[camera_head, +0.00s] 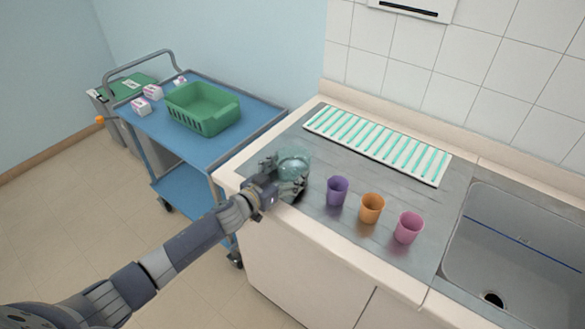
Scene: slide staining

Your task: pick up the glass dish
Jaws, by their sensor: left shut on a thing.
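The glass dish (294,161) is clear with a faint teal tint. It is at the left end of the grey metal worktop (300,221), near the front edge. My left gripper (284,177) reaches in from the lower left and is shut on the dish. The fingers hide the dish's lower part, so I cannot tell whether it touches the worktop. My right gripper is not in view.
Purple (337,191), orange (371,208) and pink (408,227) cups stand to the right. A white rack with teal strips (438,180) lies behind them. A sink (505,262) is at right. A blue cart (262,112) with a green basket (201,107) stands left.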

